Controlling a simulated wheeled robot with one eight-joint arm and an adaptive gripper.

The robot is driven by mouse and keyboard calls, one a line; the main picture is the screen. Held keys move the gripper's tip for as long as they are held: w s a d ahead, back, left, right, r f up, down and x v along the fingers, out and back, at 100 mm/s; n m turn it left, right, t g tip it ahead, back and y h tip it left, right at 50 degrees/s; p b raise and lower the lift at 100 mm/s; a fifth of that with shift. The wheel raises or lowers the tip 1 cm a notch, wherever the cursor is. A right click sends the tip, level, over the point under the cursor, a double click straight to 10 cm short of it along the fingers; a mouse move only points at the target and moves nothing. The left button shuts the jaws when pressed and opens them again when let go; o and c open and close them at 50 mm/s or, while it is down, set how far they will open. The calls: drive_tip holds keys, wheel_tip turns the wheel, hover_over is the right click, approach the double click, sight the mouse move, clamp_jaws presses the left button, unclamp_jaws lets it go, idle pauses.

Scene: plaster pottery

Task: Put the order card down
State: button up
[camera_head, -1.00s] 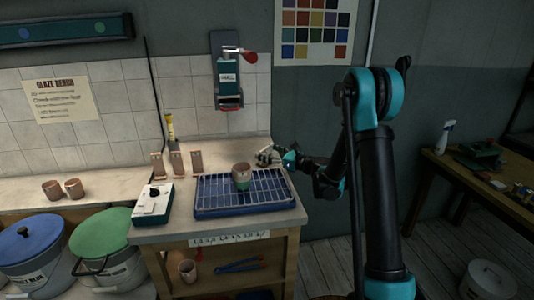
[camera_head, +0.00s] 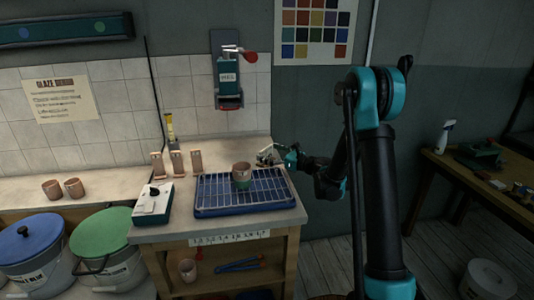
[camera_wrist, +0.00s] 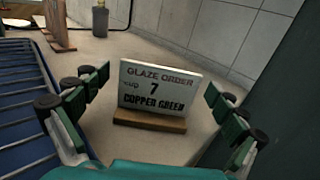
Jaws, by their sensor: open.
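The order card (camera_wrist: 158,90) stands upright in a wooden base (camera_wrist: 150,120) on the bench top in the wrist view. My gripper (camera_wrist: 157,92) is open, with one finger on each side of the card and a visible gap to both. In the head view my gripper (camera_head: 277,157) is at the back right corner of the bench, and the card is too small there to make out clearly.
A blue rack tray (camera_head: 250,209) holding a cup (camera_head: 241,175) is left of my gripper. Several test tiles (camera_head: 177,163) stand at the back. A white and green box (camera_head: 153,203) sits at the left. A wall (camera_wrist: 270,65) rises close on the right in the wrist view.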

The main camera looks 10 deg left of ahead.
drive_tip(key=v, duration=1.1)
drive_tip(key=shift+d, duration=0.2)
